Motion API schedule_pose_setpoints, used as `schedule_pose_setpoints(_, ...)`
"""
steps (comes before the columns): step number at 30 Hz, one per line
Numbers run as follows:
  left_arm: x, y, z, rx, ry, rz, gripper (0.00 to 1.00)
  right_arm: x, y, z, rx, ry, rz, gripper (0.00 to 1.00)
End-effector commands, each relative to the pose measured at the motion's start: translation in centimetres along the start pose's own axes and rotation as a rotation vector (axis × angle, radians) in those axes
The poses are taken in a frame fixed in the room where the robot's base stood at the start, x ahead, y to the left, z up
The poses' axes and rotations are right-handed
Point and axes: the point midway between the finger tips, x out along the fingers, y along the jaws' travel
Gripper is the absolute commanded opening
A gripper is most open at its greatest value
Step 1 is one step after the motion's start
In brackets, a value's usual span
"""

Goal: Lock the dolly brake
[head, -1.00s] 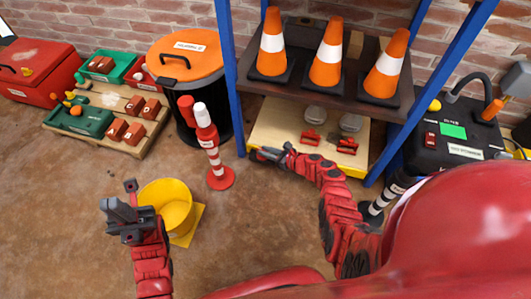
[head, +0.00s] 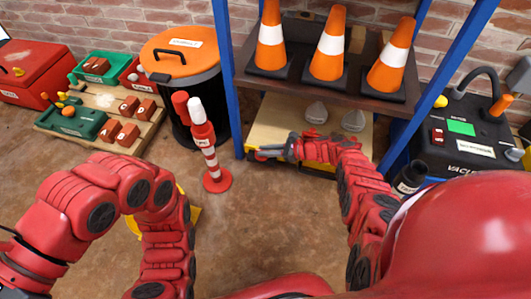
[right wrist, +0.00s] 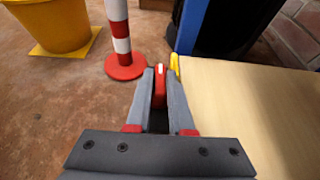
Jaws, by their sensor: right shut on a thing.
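The dolly is a flat pale wooden platform (head: 268,128) with a yellow edge, low under the blue-posted shelf. It fills the right side of the right wrist view (right wrist: 250,110). The red brake lever (right wrist: 159,86) with a white mark stands at the dolly's near left corner, beside a yellow part. My right gripper (right wrist: 160,90) is shut on this lever, one finger on each side. In the head view my right gripper (head: 272,152) is at that same corner, and the lever is hard to make out. My left arm arches at lower left; its gripper does not show.
Orange cones (head: 328,50) stand on the shelf above the dolly. A red-and-white post (head: 207,150) stands just left of the dolly. An orange-lidded bin (head: 180,55) is behind it. A yellow bucket (right wrist: 50,22) stands on the floor at left.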

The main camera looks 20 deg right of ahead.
Motion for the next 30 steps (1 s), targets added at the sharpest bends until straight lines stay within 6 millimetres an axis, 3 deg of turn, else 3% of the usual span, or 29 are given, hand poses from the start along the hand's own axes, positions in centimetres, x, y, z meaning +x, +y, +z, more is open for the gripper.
schedule_pose_setpoints(17,0.1,0.12,-0.38,0.013,-0.014,0.021,0.0,0.04,0.06,-0.11,-0.006,0.001,0.017,0.0)
schedule_pose_setpoints(18,0.1,0.12,-0.38,0.013,-0.014,0.021,0.0,0.04,0.07,-0.12,-0.005,0.001,0.017,0.22)
schedule_pose_setpoints(23,0.09,0.12,-0.38,0.013,-0.014,0.021,0.0,0.03,0.04,-0.07,-0.006,0.001,0.016,0.5)
schedule_pose_setpoints(30,0.09,0.13,-0.36,0.013,-0.014,0.021,0.0,0.02,0.01,-0.04,-0.006,0.0,0.016,0.5)
